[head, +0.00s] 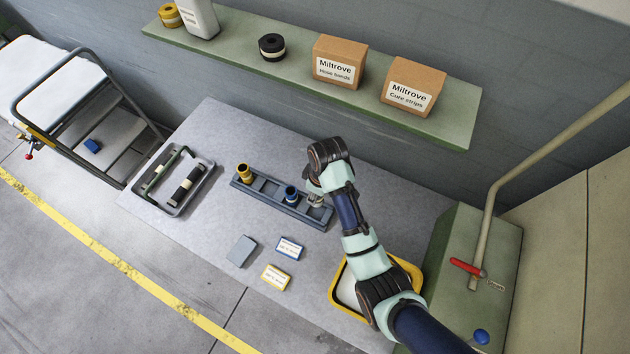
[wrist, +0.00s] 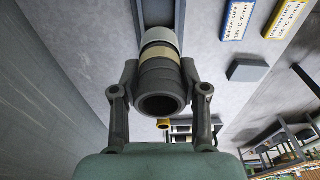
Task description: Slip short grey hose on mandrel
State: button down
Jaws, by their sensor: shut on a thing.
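My gripper (wrist: 160,72) is shut on a short dark grey hose (wrist: 161,92) with a tan band, one finger on each side. The hose's open end faces the wrist camera. Just beyond its far end is a pale grey cylinder, the mandrel (wrist: 158,37), roughly in line with it. I cannot tell whether the hose is around the mandrel or only against it. In the head view my gripper (head: 315,188) is over the right end of the blue-grey rack (head: 263,193). There the wrist hides most of the hose. The rack also bears a yellow post (head: 244,171) and a blue post (head: 291,194).
A grey tray (head: 166,205) at left holds a dark banded hose (head: 187,185) and a green bent piece. Flat boxes (head: 289,248) lie in front of the rack. A yellow-rimmed tray (head: 338,296) is under my arm. The shelf (head: 455,122) with cartons is behind.

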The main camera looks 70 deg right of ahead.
notch_tip(320, 180, down, 11)
jog(key=shift+f+b, duration=0.2)
jog(key=shift+b, duration=0.4)
jog(key=shift+f, duration=0.2)
jog(key=c, duration=0.6)
grip_release()
notch_tip(320, 180, up, 12)
jog(key=s+p, duration=0.1)
jog(key=shift+s+r+p, duration=0.15)
jog(key=shift+s+p, duration=0.05)
jog(key=shift+p, duration=0.15)
